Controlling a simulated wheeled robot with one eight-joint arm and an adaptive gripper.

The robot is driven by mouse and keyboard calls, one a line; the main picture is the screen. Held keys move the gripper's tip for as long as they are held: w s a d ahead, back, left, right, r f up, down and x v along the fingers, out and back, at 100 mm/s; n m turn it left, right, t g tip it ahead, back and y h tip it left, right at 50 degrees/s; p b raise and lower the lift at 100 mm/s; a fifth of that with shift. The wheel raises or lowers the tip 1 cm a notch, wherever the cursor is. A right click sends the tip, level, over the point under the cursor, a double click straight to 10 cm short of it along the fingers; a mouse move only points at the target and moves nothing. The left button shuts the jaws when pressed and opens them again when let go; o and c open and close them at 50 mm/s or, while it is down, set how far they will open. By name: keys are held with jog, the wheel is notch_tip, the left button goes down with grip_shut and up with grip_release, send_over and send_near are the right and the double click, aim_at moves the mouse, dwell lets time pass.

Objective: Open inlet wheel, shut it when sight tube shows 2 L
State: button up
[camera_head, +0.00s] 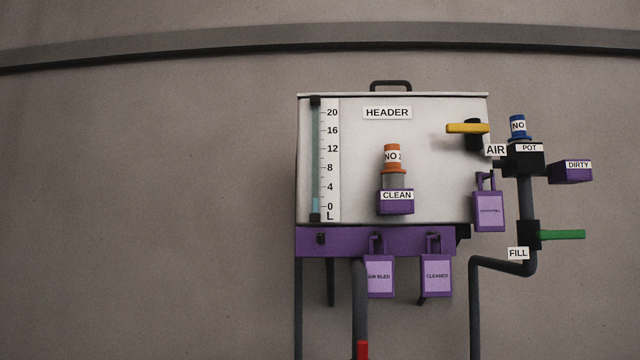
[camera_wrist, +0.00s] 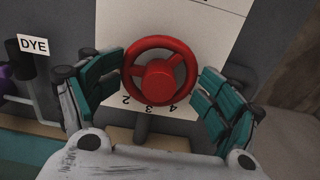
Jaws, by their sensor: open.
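A red handwheel (camera_wrist: 134,78) with spokes and a round hub shows in the wrist view, in front of a white plate marked 2, 3 and 4. No label naming it as the inlet is readable. My gripper (camera_wrist: 160,78) is open, its teal-padded fingers on either side of the wheel with small gaps visible. In the head view, a sight tube (camera_head: 316,165) with a scale from 0 to 20 L runs up the left of the white HEADER tank (camera_head: 440,150). My gripper is outside the head view.
A yellow lever (camera_head: 466,128) sits at the tank's upper right. A green FILL lever (camera_head: 562,235) sticks out right of the pipe. Purple tags (camera_head: 380,277) hang below the tank. A DYE label (camera_wrist: 33,46) stands left of my gripper. The wall left of the tank is clear.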

notch_tip(320, 180, up, 7)
jog(key=p, duration=0.5)
jog(key=shift+r, duration=0.1)
notch_tip(320, 180, up, 12)
dwell(0.7)
dwell(1.8)
